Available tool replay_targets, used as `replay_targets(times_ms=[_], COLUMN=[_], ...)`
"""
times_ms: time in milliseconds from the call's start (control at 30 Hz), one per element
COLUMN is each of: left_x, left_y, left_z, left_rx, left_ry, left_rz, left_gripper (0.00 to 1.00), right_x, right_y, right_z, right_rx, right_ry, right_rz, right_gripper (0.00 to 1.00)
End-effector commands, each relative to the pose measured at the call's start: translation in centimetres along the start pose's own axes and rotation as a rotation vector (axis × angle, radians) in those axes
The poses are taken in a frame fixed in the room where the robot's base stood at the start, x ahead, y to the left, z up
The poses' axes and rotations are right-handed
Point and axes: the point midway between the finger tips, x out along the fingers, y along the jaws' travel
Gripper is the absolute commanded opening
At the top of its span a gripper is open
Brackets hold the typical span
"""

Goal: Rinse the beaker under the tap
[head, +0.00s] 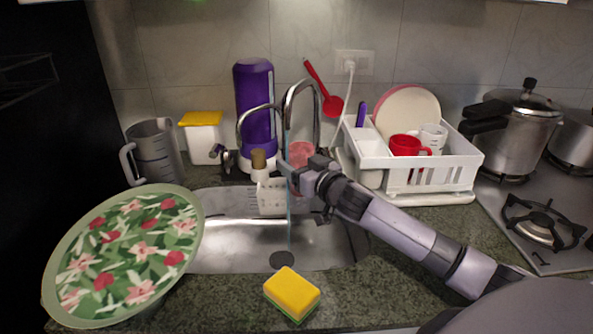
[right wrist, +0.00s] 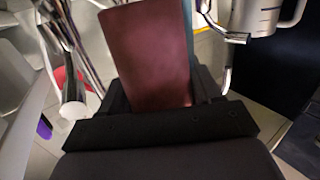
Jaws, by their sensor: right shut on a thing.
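A reddish, translucent beaker (head: 300,153) is held by my right gripper (head: 303,170) over the sink, in front of the metal tap (head: 301,92). The right wrist view shows the beaker (right wrist: 147,60) as a dark red wall between the shut fingers. A thin blue-green water stream (head: 289,215) falls from the tap to the sink and passes at the beaker's left edge. I cannot tell whether it touches the beaker. The beaker's lower part is hidden behind the gripper. My left gripper is not in view.
A steel sink (head: 225,255) lies below. A sponge (head: 292,293) is on the front counter, and a floral plate (head: 130,250) stands at left. A white dish rack (head: 440,177) is at right. A grey jug (head: 160,150) and purple bottle (head: 254,105) stand behind.

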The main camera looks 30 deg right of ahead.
Motion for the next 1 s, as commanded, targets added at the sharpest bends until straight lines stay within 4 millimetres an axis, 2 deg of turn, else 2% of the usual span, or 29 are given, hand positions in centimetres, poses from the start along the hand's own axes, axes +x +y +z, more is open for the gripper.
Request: replay_targets(times_ms=[300, 700, 1000], left_x=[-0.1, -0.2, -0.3], left_y=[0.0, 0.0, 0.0], left_z=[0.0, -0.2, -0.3], left_rx=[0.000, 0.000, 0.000], left_ry=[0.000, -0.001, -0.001], left_rz=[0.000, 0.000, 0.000], left_gripper=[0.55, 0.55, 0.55], right_x=[0.0, 0.1, 0.1], right_y=[0.0, -1.1, -0.9], right_z=[0.0, -0.1, -0.1], right_rx=[0.000, -0.001, -0.001], right_ry=[0.001, 0.002, 0.001], right_rz=[-0.001, -0.001, 0.000], right_gripper=[0.33, 0.33, 0.33])
